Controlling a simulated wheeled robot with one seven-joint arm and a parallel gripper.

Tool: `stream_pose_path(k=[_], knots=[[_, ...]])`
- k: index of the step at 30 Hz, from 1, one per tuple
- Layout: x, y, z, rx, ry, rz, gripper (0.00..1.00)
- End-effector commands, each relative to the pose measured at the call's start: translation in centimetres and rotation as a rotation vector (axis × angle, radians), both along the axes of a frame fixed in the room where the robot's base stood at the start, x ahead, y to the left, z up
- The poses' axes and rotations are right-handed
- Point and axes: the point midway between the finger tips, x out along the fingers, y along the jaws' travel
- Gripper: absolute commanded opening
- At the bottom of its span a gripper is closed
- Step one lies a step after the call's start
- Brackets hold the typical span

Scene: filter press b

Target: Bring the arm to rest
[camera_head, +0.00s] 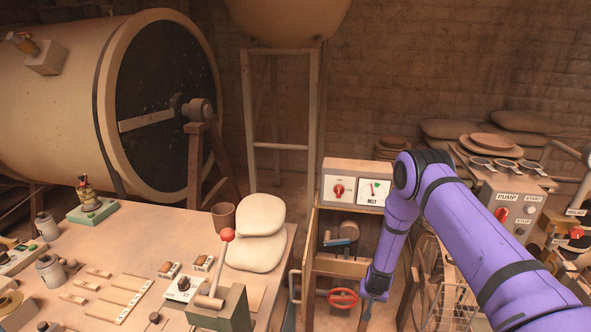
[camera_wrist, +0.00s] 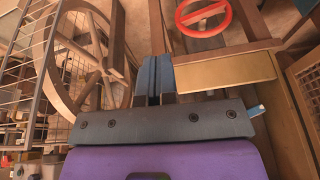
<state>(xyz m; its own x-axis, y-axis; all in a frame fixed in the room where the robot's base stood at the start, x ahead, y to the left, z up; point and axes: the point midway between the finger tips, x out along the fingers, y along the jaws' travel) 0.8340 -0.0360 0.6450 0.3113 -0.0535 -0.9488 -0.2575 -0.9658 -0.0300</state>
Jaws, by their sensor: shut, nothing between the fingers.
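My purple arm reaches in from the right in the head view and bends downward at its elbow. My gripper (camera_head: 376,294) hangs low, fingers down, in front of the open wooden cabinet (camera_head: 340,265) and just right of the red handwheel (camera_head: 343,298). In the wrist view the two blue-grey fingers (camera_wrist: 153,78) are together with nothing between them. The red handwheel shows at the top of that view (camera_wrist: 203,16), apart from the fingers. A large spoked wheel (camera_wrist: 88,60) stands left of the fingers.
A workbench (camera_head: 150,235) with a red-knobbed lever (camera_head: 227,236) and pale sacks (camera_head: 259,235) lies left. A panel marked MELT (camera_head: 373,192) tops the cabinet. A pump panel (camera_head: 512,205) stands right. A wire basket (camera_head: 455,305) is low beside my arm.

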Motion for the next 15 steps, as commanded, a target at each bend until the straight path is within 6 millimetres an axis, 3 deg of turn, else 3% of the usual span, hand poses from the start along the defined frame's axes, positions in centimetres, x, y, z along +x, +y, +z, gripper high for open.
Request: stream_pose_path(k=[5, 15], knots=[[2.1, 0.3, 6.1, 0.021, -0.017, 0.015, 0.0], [3.9, 0.8, 21.4, 0.063, -0.044, 0.065, 0.0]])
